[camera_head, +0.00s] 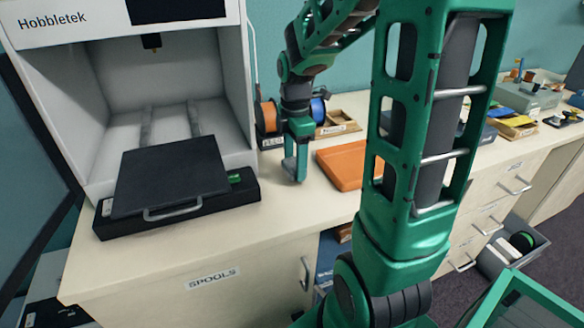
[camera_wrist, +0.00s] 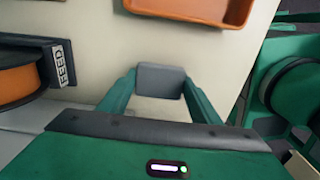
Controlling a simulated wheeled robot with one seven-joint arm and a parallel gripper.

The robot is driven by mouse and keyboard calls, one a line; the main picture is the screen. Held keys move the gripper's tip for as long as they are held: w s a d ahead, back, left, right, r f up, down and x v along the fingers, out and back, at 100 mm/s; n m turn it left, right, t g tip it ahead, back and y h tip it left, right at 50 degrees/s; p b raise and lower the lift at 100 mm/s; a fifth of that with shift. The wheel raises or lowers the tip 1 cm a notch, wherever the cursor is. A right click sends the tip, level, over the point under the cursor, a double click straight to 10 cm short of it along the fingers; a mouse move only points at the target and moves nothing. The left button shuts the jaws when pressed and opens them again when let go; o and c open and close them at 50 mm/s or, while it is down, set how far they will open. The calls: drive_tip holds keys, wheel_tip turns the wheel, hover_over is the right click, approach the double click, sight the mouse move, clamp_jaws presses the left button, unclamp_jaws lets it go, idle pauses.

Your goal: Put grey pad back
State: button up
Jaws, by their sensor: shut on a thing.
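The grey pad (camera_wrist: 160,81) is a small flat-faced grey block held between the two green fingers of my gripper (camera_wrist: 160,88) in the wrist view. In the head view my gripper (camera_head: 296,165) points down over the cream counter, between the printer and the orange tray. It is shut on the pad, which shows only in part there. I cannot tell whether the pad touches the counter.
The white printer (camera_head: 97,100) with a dark plate (camera_head: 172,178) stands left. An orange tray (camera_head: 343,163) lies right of my gripper. An orange spool (camera_head: 267,116) and a blue spool (camera_head: 318,109) are behind. Bare counter (camera_head: 285,215) lies in front.

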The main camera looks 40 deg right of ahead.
drive_tip(key=shift+f, duration=1.05)
drive_tip(key=o, duration=1)
drive_tip(key=shift+f, duration=0.1)
wheel_tip(320, 180, up, 12)
drive_tip(key=s+f+m, duration=0.3)
drive_tip(key=s+m, duration=0.7)
drive_tip(key=s+f+m, duration=0.3)
drive_tip(key=s+m, duration=0.8)
drive_tip(key=shift+a+f, duration=0.15)
drive_tip(key=shift+a, duration=0.1)
